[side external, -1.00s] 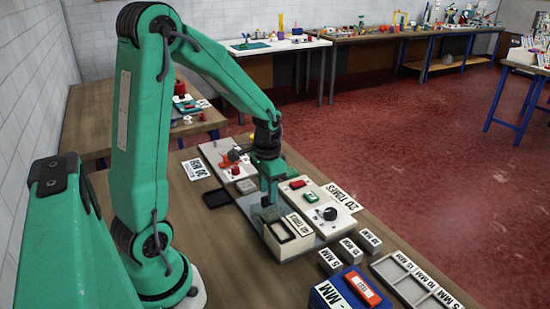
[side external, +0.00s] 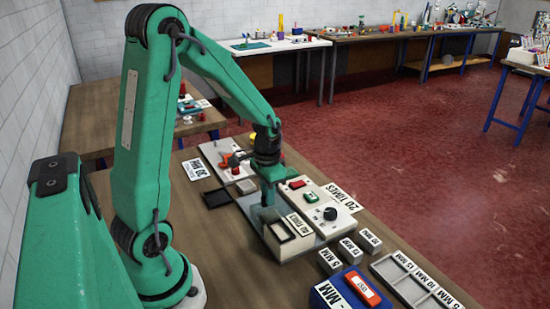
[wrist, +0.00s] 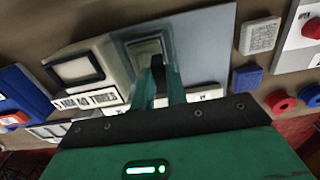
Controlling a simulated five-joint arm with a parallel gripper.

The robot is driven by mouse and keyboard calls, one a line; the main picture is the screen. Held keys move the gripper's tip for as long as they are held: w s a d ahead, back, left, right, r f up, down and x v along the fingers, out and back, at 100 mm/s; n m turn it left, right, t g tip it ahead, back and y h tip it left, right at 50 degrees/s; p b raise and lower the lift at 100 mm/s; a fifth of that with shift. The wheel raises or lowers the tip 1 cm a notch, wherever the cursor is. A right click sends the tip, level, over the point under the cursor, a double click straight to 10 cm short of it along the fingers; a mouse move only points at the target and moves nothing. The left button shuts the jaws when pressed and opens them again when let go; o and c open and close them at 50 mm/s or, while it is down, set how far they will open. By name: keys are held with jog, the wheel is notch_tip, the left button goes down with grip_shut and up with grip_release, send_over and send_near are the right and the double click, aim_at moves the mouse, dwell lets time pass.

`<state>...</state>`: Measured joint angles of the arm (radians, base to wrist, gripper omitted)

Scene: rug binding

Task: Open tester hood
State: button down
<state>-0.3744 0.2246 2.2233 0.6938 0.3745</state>
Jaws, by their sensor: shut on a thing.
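My gripper (side external: 267,213) points down beside this box. In the wrist view my gripper (wrist: 158,66) is shut at a pale framed part, which appears to be the hood (wrist: 147,50). The jaws partly hide the grip, and I cannot tell how far the hood is open.
Small labelled blocks (side external: 350,248), a compartmented tray (side external: 405,277) and a blue box with a red item (side external: 345,289) stand at the near right. A black tray (side external: 216,198) lies left of the plate. A panel with an orange lever (side external: 228,160) is behind.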

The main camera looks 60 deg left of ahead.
jog(key=a, duration=0.8)
jog(key=shift+a, duration=0.4)
jog(key=c, duration=1.4)
grip_release()
jog(key=shift+r, duration=0.15)
notch_tip(320, 180, up, 8)
jog(key=shift+f, duration=0.2)
